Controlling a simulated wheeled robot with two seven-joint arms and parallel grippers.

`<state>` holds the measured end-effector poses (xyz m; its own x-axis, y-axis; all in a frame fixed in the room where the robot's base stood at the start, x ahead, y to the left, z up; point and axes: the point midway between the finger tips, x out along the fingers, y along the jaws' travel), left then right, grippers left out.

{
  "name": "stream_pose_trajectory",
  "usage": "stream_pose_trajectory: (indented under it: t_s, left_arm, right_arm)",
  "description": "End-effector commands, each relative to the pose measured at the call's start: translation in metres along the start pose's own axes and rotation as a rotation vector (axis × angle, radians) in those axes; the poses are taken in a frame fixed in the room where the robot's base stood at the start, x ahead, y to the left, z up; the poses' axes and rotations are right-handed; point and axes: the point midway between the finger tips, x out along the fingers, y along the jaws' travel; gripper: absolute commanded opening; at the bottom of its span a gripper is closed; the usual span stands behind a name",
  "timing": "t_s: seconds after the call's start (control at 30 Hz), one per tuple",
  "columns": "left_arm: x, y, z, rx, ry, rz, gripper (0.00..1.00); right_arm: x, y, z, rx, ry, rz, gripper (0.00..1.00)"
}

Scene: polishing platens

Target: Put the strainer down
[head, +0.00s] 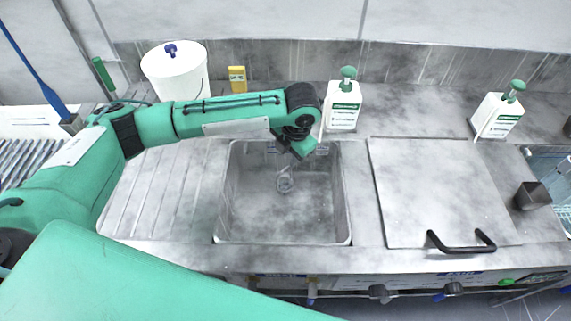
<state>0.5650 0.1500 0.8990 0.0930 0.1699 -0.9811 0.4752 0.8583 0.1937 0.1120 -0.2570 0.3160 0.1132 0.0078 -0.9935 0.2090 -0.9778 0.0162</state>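My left arm reaches in from the left, and my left gripper (296,150) points down over the back of the sink basin (250,215). Its fingers are small and partly hidden by the wrist, so I cannot tell whether they are open or shut. A small, round, pale metal piece (285,181) shows just below the gripper, inside the outline of the basin. It looks like the strainer, but I cannot tell it for sure from the drain, nor whether it touches the fingers or the basin floor. My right gripper is not in view.
A white tub (176,75) with a blue knob and a yellow block (237,79) stand behind my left arm. White pump bottles (342,106) (497,116) stand along the back. A flat panel with a black handle (440,185) lies right of the basin; a ribbed drainboard (165,205) lies left.

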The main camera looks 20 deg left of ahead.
Motion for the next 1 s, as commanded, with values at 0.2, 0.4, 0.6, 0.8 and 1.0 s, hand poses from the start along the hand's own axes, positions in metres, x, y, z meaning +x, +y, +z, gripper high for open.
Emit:
stream_pose_trajectory:
  t_s: [0.2, 0.4, 0.6, 0.8, 1.0]
  left_arm:
    - [-0.027, 0.000, 0.001, 0.000, -0.002, 0.000, 0.32]
    - [-0.031, 0.000, 0.000, 0.000, 0.000, 0.000, 0.32]
    - [-0.031, 0.000, 0.000, 0.000, 0.000, 0.000, 0.32]
    - [-0.032, 0.000, 0.000, 0.000, -0.001, 0.000, 0.32]
    - [-0.059, 0.005, 0.000, 0.000, -0.001, 0.000, 0.32]
  right_arm:
    - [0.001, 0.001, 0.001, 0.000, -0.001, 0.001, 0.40]
    - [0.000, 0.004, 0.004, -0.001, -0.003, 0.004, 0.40]
    - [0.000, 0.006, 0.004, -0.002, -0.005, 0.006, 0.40]
    - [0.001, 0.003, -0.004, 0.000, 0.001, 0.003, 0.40]
    - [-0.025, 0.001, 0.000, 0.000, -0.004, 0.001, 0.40]
